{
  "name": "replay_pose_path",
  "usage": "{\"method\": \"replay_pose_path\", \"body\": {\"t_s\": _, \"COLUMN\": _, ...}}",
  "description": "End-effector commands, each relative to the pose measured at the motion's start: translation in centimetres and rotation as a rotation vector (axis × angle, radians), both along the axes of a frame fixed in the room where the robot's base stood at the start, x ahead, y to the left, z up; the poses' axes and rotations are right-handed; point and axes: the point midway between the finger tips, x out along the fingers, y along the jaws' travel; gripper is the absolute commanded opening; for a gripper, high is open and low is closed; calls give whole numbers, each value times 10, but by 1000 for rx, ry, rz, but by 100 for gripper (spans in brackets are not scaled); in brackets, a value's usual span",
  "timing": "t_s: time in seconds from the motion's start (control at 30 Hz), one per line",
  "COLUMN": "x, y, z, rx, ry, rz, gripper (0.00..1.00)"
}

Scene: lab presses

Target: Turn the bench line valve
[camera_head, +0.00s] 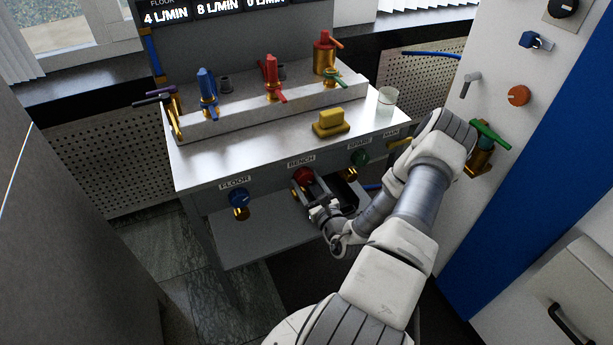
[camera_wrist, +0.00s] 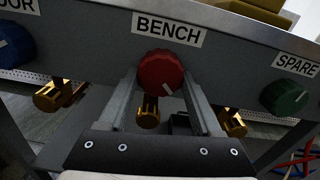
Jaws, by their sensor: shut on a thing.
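The bench line valve is a round red knob (camera_wrist: 160,72) under the BENCH label (camera_wrist: 169,29) on the front panel, with a brass fitting (camera_wrist: 148,113) below it. The knob's white mark points to the lower right in the wrist view. The red knob also shows in the head view (camera_head: 303,175). My gripper (camera_wrist: 160,84) has one finger at each side of the knob and is shut on it. In the head view my gripper (camera_head: 312,186) reaches the knob from the front right, and my arm hides part of the panel.
A blue FLOOR knob (camera_head: 238,198) is to the left and a green SPARE knob (camera_head: 359,158) to the right. On the bench top are a yellow block (camera_head: 331,122), a glass (camera_head: 387,101) and upright valves. A wall with a green-handled valve (camera_head: 490,135) stands right.

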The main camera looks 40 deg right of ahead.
Motion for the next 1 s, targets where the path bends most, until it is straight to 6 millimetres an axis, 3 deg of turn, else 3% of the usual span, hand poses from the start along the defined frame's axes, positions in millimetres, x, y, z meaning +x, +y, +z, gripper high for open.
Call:
{"method": "replay_pose_path", "body": {"t_s": 0.2, "x": 0, "y": 0, "z": 2, "rx": -142, "ry": 33, "rz": 1, "gripper": 10}}
{"method": "replay_pose_path", "body": {"t_s": 0.53, "x": 0, "y": -1, "z": 0, "rx": -153, "ry": 35, "rz": 0, "gripper": 10}}
{"method": "replay_pose_path", "body": {"t_s": 0.57, "x": 0, "y": -1, "z": 0, "rx": -153, "ry": 35, "rz": 0, "gripper": 71}}
{"method": "replay_pose_path", "body": {"t_s": 0.6, "x": 0, "y": -1, "z": 0, "rx": -153, "ry": 35, "rz": 0, "gripper": 78}}
{"method": "replay_pose_path", "body": {"t_s": 0.7, "x": 0, "y": -1, "z": 0, "rx": -152, "ry": 35, "rz": 0, "gripper": 96}}
{"method": "replay_pose_path", "body": {"t_s": 1.0, "x": 0, "y": -1, "z": 0, "rx": -152, "ry": 35, "rz": 0, "gripper": 96}}
